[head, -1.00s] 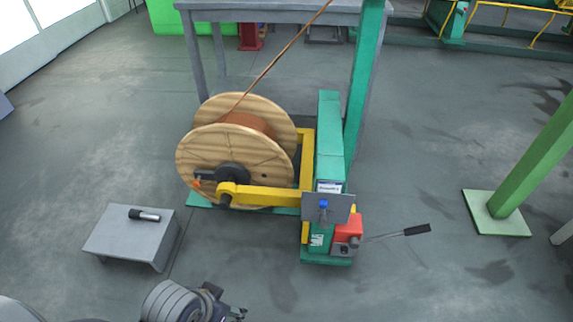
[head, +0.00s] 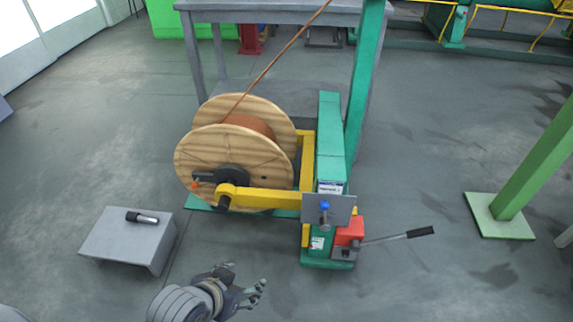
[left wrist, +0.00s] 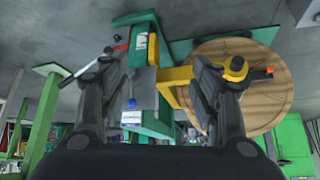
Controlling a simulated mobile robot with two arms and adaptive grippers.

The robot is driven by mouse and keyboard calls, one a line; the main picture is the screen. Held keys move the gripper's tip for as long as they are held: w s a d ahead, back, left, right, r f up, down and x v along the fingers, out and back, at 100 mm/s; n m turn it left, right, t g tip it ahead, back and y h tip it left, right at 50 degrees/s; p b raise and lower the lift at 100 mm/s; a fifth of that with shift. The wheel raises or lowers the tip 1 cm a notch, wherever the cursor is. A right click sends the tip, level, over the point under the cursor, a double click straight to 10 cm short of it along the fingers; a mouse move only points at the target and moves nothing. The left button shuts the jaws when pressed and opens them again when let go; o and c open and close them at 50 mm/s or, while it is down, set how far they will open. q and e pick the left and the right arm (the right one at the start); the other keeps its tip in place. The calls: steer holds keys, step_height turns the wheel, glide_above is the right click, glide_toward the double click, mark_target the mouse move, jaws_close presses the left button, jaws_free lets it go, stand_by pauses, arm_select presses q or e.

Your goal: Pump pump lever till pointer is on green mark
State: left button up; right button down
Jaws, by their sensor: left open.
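The pump lever (head: 400,237) is a thin grey rod with a black grip, reaching out right and slightly upward from the red pump block (head: 349,232) at the foot of a green stand. In the left wrist view, the lever (left wrist: 80,70) shows upside down at the left, partly behind a finger. My left gripper (head: 245,277) is open and empty, left of the pump and well apart from the lever. Its spread fingers (left wrist: 152,72) frame the stand in the left wrist view. I cannot make out a pointer or green mark. My right gripper is out of view.
A wooden cable reel (head: 230,158) sits by a yellow arm (head: 270,195) on the green stand (head: 330,150). A tilted grey plate (head: 340,207) with a blue knob is above the pump. A low grey bench (head: 120,240) holds a dark cylindrical tool (head: 142,217). Floor right of the lever is clear.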

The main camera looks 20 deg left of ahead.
arm_select(q)
steer(key=shift+s, duration=0.1)
steer(key=s+a+g+y+p, duration=0.1)
steer(key=s+a+g+p, duration=0.1)
steer(key=s+g+p, duration=0.35)
steer(key=s+f+p, duration=0.3)
steer(key=f, duration=0.9)
steer(key=s+f+p, duration=0.3)
steer(key=f, duration=0.9)
steer(key=s+a+f+p, duration=0.1)
steer(key=s+f+p, duration=0.1)
steer(key=s, duration=0.5)
steer(key=s+a+f+p, duration=0.2)
steer(key=s+p, duration=0.2)
steer(key=s, duration=0.3)
steer(key=shift+g, duration=0.35)
